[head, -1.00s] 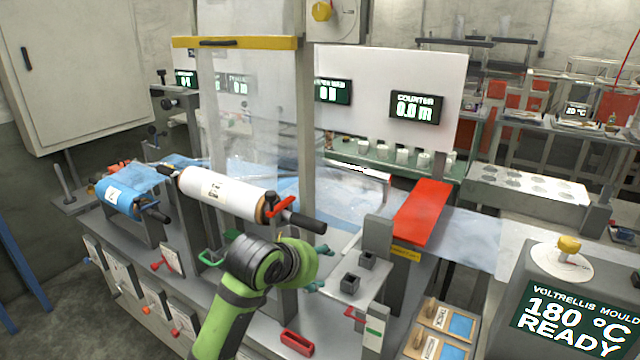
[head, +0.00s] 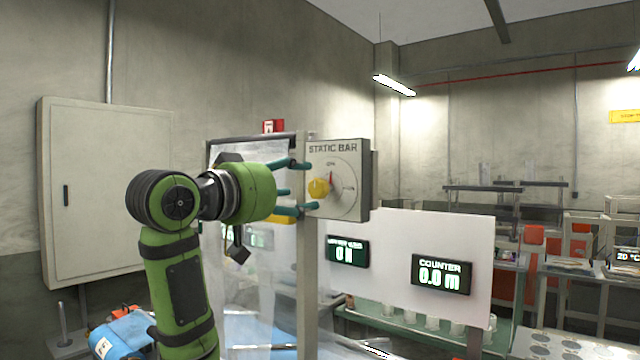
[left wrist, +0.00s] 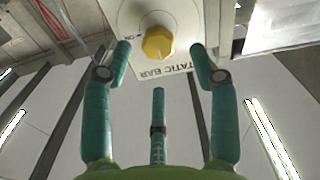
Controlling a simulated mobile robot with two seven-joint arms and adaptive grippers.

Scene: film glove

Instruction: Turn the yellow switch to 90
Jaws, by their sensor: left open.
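The yellow switch (head: 318,188) is a round knob on the front of a grey box (head: 350,160) labelled STATIC BAR, with a dial and a red mark beside the knob. My left gripper (head: 300,187) is open at the knob's left, its teal fingers pointing at it. In the left wrist view the knob (left wrist: 158,43) lies ahead between the spread fingertips (left wrist: 160,58), with a gap showing on each side. I cannot tell the knob's exact setting. My right gripper is not in view.
A grey post (head: 307,285) stands directly below the box, with clear film hanging beside it. A white panel (head: 395,235) with green displays, one reading COUNTER 0.0 m (head: 441,274), is to the right. A wall cabinet (head: 105,190) is at the left.

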